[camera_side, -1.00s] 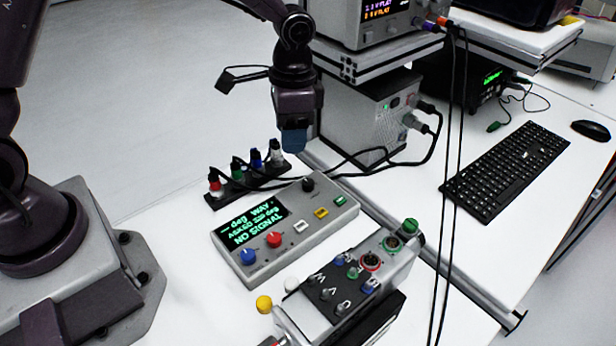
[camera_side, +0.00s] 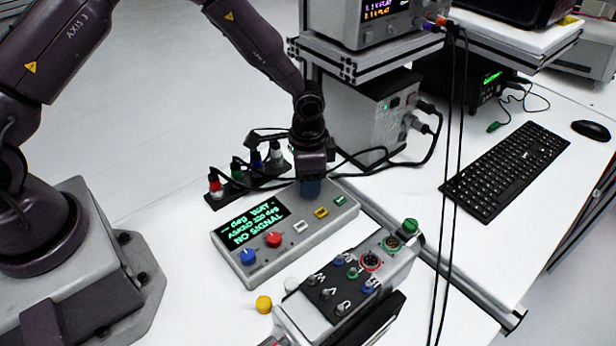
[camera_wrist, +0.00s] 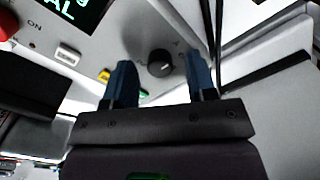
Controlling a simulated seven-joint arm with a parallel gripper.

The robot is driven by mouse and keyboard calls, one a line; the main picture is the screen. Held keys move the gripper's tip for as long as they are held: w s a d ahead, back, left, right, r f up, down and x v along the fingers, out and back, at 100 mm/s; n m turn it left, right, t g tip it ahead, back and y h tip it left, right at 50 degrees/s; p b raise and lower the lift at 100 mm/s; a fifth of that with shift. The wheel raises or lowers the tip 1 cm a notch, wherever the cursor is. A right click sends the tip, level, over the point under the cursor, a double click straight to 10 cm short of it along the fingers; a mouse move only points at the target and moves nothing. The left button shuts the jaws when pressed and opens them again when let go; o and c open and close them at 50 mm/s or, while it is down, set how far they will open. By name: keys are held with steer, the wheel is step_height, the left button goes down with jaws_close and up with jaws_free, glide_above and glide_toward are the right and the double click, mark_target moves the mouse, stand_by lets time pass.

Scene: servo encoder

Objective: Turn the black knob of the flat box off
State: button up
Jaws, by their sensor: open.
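The flat grey box (camera_side: 262,262) lies on the white table, with a lit screen (camera_side: 256,224) reading "NO SIGNAL", a blue knob (camera_side: 248,257), a red knob (camera_side: 274,239) and small white, yellow and green buttons. Its black knob (camera_wrist: 160,63) shows in the wrist view between and just beyond my two blue fingertips. In the side view my gripper (camera_side: 310,188) hides that knob at the box's far right corner. My gripper also shows in the wrist view (camera_wrist: 162,75), with its fingers apart on both sides of the knob. I cannot tell whether they touch it.
A black strip with several coloured plugs (camera_side: 238,187) and cables stands behind the box. A grey connector unit (camera_side: 335,300) sits in front. A power supply unit (camera_side: 372,115) stands behind right. A keyboard (camera_side: 506,170) lies at right. Bare table is at left of the box.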

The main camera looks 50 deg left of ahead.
steer(key=shift+f, duration=0.25)
steer(key=c, duration=0.9)
steer(key=shift+c, duration=0.2)
